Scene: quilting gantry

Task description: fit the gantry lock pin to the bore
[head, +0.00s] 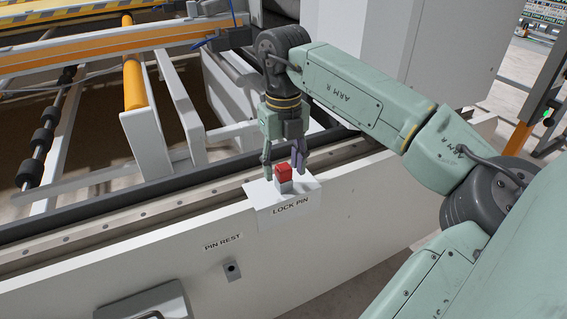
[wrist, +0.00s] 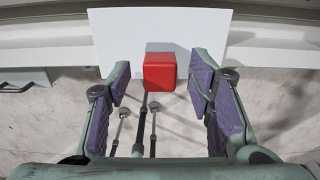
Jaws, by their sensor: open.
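The lock pin shows as a red block-shaped head (head: 283,170) on a grey body, upright on a white bracket (head: 295,204) marked LOCK PIN. My gripper (head: 286,178) points down over the bracket, its fingers on either side of the pin with gaps visible. In the wrist view the red head (wrist: 159,72) lies between and beyond the two open purple-padded fingers (wrist: 166,95); neither appears to touch it. A small dark socket (head: 232,270) sits on the white panel below the words PIN REST. Whether it is the bore, I cannot tell.
The white side beam (head: 150,247) runs across the front, with a grey box (head: 142,302) on its lower face. Behind it are a rail and the gantry frame with an orange roller (head: 134,84). A tall white cabinet (head: 405,40) stands behind my arm.

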